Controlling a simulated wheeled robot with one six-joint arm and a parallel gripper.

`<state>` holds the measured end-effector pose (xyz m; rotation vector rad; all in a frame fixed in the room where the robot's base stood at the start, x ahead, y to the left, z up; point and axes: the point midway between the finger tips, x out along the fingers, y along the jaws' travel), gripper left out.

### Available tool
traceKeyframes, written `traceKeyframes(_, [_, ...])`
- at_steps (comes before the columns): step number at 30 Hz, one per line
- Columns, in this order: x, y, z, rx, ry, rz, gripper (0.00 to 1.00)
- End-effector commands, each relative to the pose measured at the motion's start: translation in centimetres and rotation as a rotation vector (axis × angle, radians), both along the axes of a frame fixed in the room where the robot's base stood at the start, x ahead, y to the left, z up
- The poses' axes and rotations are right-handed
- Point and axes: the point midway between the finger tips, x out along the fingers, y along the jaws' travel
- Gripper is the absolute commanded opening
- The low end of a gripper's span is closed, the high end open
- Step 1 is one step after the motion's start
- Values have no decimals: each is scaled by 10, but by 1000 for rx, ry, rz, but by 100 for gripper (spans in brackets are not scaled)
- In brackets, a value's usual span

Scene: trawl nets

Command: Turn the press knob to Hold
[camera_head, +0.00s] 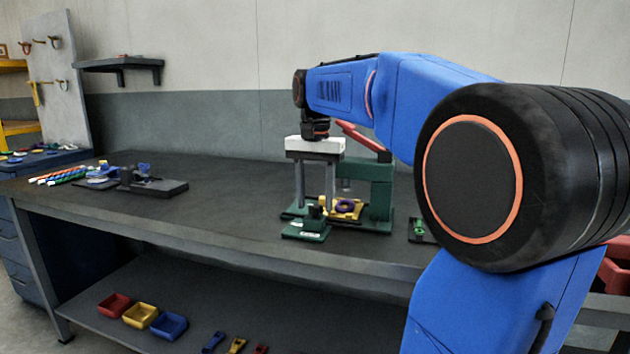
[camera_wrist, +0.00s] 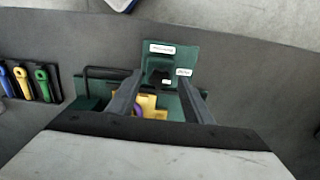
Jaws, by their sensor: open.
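The press knob (camera_wrist: 159,73) is a small dark knob on a green plate (camera_wrist: 190,47) in front of the press. It shows in the head view as a dark green knob (camera_head: 314,212). White labels sit above it (camera_wrist: 161,48) and to its right (camera_wrist: 183,72) in the wrist view; their words are too small to read, and its setting cannot be told. My gripper (camera_head: 315,202) points down with two grey fingers apart and empty. In the wrist view, the fingers of my gripper (camera_wrist: 160,82) lie either side of the knob; contact cannot be told.
The green press (camera_head: 381,190) with a red lever (camera_head: 362,137) stands close behind. A yellow fixture (camera_head: 356,213) holding a purple ring (camera_head: 345,205) is beside the knob plate. Coloured-handled tools (camera_wrist: 42,83) lie at left in the wrist view. The bench (camera_head: 230,210) between is clear.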

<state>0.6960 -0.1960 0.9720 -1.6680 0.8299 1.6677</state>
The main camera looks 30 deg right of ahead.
Motion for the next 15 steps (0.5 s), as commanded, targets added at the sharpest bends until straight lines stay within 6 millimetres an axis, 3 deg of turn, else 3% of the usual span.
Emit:
traceKeyframes(5, [1, 0, 20, 0, -3, 0, 46])
traceKeyframes(15, [1, 0, 87, -1, -3, 0, 46])
